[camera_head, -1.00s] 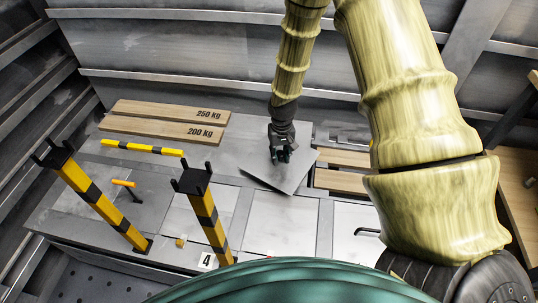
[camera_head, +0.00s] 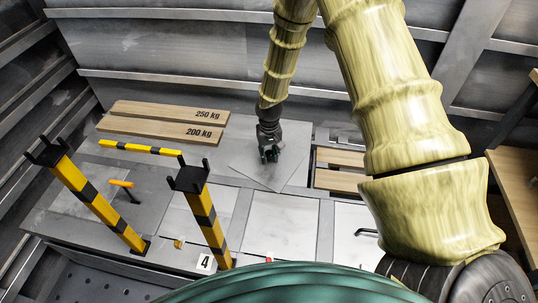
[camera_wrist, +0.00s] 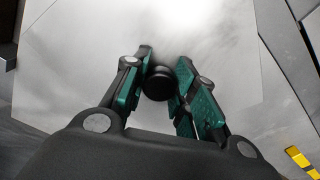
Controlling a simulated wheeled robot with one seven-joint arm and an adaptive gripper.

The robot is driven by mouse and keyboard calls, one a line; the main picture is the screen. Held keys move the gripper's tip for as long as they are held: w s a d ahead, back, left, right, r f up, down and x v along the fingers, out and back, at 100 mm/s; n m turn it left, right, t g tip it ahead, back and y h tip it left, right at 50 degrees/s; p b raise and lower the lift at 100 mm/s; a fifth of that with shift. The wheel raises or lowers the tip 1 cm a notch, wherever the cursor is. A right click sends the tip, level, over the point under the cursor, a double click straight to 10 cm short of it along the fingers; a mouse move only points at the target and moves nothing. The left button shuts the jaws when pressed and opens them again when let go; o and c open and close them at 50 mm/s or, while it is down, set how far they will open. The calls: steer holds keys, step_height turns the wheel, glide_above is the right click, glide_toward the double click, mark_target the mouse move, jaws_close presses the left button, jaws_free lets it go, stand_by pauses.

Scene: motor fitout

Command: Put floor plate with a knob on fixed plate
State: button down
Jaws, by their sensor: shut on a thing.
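My gripper (camera_head: 270,154) is shut on the black knob (camera_wrist: 160,83) of a grey square floor plate (camera_head: 262,176). In the wrist view the plate (camera_wrist: 75,70) fills most of the picture, and the green fingers stand on both sides of the knob. In the head view the plate is turned, with one corner toward the front, over the grey deck. I cannot tell whether it touches the deck. I cannot tell which is the fixed plate.
Yellow-black posts (camera_head: 98,205) and (camera_head: 207,220) stand at the left and centre, with a striped bar (camera_head: 140,147) behind. Wooden boards marked 250 KG (camera_head: 172,112) and 200 KG (camera_head: 160,129) lie at the back. An opening with wooden slats (camera_head: 340,180) lies right of the plate.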

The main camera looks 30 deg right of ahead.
mark_target(269, 153)
steer(key=c, duration=1.2)
jaws_free()
steer(key=shift+f, duration=0.1)
steer(key=shift+o, duration=0.2)
step_height(269, 153, up, 12)
steer(key=p, duration=0.2)
